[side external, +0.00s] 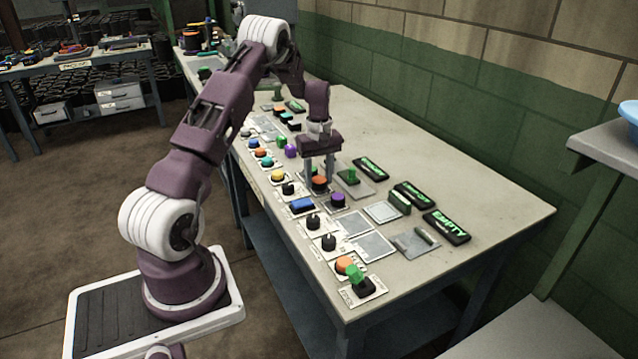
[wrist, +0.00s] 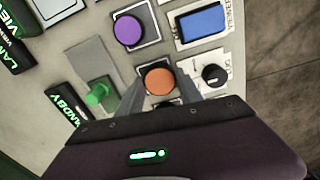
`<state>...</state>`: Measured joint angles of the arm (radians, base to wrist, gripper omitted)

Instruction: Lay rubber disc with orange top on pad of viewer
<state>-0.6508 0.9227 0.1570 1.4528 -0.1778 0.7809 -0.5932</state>
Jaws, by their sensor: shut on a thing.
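The rubber disc with the orange top (wrist: 158,81) has a dark body and sits between my fingers; it also shows in the side view (side external: 319,182). My gripper (side external: 319,177) points down and is shut on it. It is at or just above a light-edged pad; I cannot tell whether it touches. A plate marked VIEWER carries a blue button (wrist: 203,22). In line with it, a square pad (wrist: 152,18) holds a purple-topped disc (wrist: 127,31), so that pad is occupied. The side view shows the purple disc (side external: 338,200) close by my gripper.
A green lever (wrist: 97,94) on a grey plate stands close to my fingers, with a black knob (wrist: 213,74) on the other side. Lit signs (side external: 413,194) line the wall side. Bare grey pads (side external: 372,246) lie nearer the camera. The table's right part is clear.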

